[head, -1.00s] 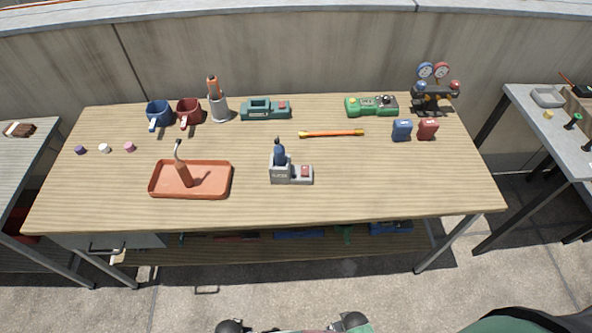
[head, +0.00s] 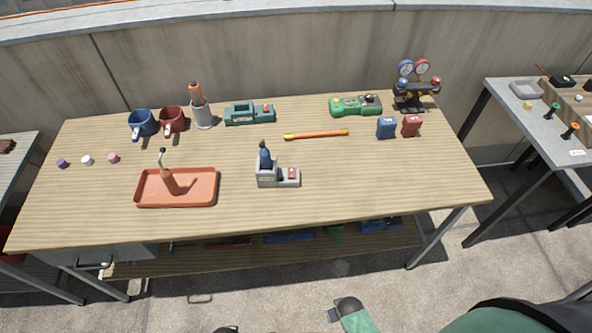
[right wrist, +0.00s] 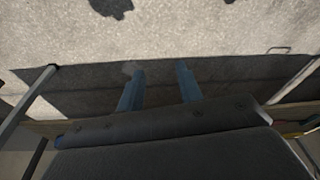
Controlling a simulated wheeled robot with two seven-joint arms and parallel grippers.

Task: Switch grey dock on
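The grey dock (head: 266,181) stands on the wooden workbench (head: 340,185), near the middle and toward the front edge. A dark blue tool (head: 265,157) stands upright in its left part. A red switch (head: 292,173) sits on the lower right part; its position is too small to tell. My right gripper (right wrist: 160,72) shows in the right wrist view as two blue fingers, apart with nothing between them, over paving and away from the dock. My left gripper is not in view.
An orange tray (head: 203,200) with a brown-handled tool lies left of the dock. Behind are a teal dock (head: 240,117), a green dock (head: 345,107), an orange bar (head: 316,134), two mugs and a gauge set (head: 412,95). The benchtop right of the grey dock is clear.

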